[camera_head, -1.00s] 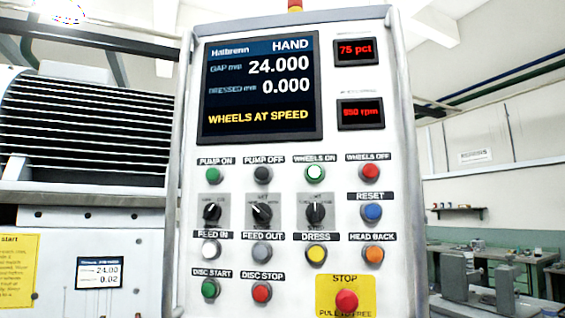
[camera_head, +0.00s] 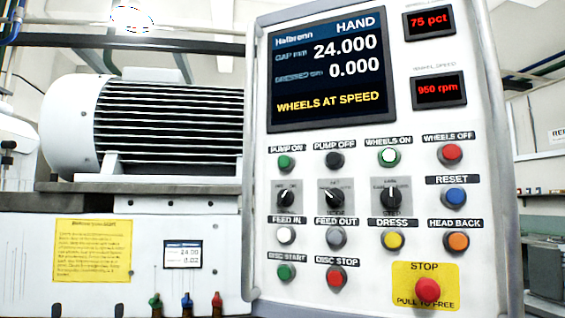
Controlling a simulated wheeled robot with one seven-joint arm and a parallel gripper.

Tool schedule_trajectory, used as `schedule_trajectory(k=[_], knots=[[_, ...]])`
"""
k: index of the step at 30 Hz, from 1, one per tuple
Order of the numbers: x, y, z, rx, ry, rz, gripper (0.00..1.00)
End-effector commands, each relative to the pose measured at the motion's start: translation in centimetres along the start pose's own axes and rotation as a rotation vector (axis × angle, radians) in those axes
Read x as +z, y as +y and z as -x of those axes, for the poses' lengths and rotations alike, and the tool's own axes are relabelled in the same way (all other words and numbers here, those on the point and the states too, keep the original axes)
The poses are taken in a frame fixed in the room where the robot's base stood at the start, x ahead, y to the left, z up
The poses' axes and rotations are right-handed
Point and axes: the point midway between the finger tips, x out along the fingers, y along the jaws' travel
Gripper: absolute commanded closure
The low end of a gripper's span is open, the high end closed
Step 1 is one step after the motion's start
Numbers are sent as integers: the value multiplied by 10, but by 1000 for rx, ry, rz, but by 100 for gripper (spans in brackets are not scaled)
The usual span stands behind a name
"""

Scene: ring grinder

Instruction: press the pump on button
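The pump on button (camera_head: 286,162) is a dark green push button at the upper left of the button rows on the white control panel (camera_head: 262,215). Its "PUMP ON" label sits just above it, and it does not look lit. The black pump off button (camera_head: 334,160) is to its right. The wheels on button (camera_head: 389,157) is bright, pale green with a white centre, and looks lit. The screen (camera_head: 328,75) reads HAND, gap 24.000, dressed 0.000 and "WHEELS AT SPEED". My gripper is not in view.
Other buttons and three black rotary knobs crowd the panel, with a red stop button (camera_head: 428,290) on yellow at lower right. A finned motor (camera_head: 170,125) and machine body stand to the left. Small coloured levers (camera_head: 187,302) stick up at the bottom.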

Motion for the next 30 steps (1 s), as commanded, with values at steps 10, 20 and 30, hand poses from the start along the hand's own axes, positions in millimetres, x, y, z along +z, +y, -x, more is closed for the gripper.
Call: schedule_trajectory(k=[10, 20, 30], knots=[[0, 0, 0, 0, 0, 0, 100], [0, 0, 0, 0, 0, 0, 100], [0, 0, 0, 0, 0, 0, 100]])
